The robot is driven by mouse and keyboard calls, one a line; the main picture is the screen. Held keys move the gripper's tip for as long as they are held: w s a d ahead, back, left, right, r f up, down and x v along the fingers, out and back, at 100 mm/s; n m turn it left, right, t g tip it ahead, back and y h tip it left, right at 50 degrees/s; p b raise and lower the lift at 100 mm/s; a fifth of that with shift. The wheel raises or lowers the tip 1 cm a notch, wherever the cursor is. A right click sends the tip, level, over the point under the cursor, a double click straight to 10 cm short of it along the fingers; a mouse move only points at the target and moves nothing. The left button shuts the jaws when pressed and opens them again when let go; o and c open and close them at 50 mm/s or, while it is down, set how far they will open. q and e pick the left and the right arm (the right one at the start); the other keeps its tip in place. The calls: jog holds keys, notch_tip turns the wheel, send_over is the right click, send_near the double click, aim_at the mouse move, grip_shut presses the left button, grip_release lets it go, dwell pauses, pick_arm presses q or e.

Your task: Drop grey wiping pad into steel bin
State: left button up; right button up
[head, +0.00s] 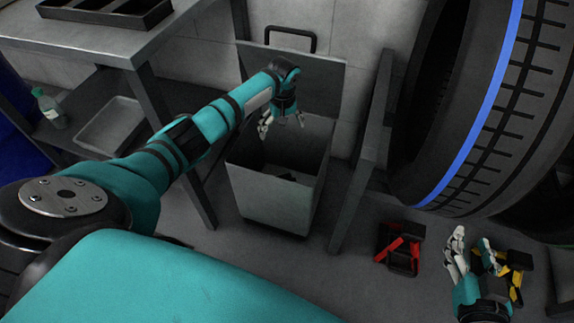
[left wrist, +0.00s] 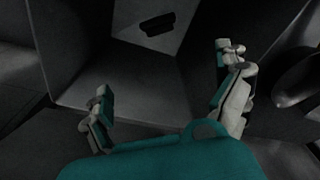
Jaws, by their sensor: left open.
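The steel bin (head: 268,205) stands on the floor with its lid (head: 315,80) raised behind it. My left gripper (head: 283,122) hangs over the bin's opening, fingers spread and nothing between them. The left wrist view also shows this gripper (left wrist: 163,72) open and empty. A small dark grey piece (left wrist: 157,24) lies below it on a pale surface that looks like the bin's inside; it may be the wiping pad, but I cannot be sure. Dark shapes show inside the bin in the head view, too dim to name. My right gripper (head: 473,238) is at the lower right, fingers apart and apparently empty.
A grey table (head: 105,45) with a black tray (head: 105,10) is at the upper left. A bottle (head: 48,108) and a shallow tray (head: 110,127) sit on its shelf. A large tyre (head: 480,110) fills the right. Red (head: 402,247) and yellow (head: 516,272) items lie on the floor.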

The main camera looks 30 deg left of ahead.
pick_arm(q)
notch_tip(320, 180, up, 12)
jog(key=s+d, duration=0.1)
dwell(0.5)
jog(key=shift+f, duration=0.1)
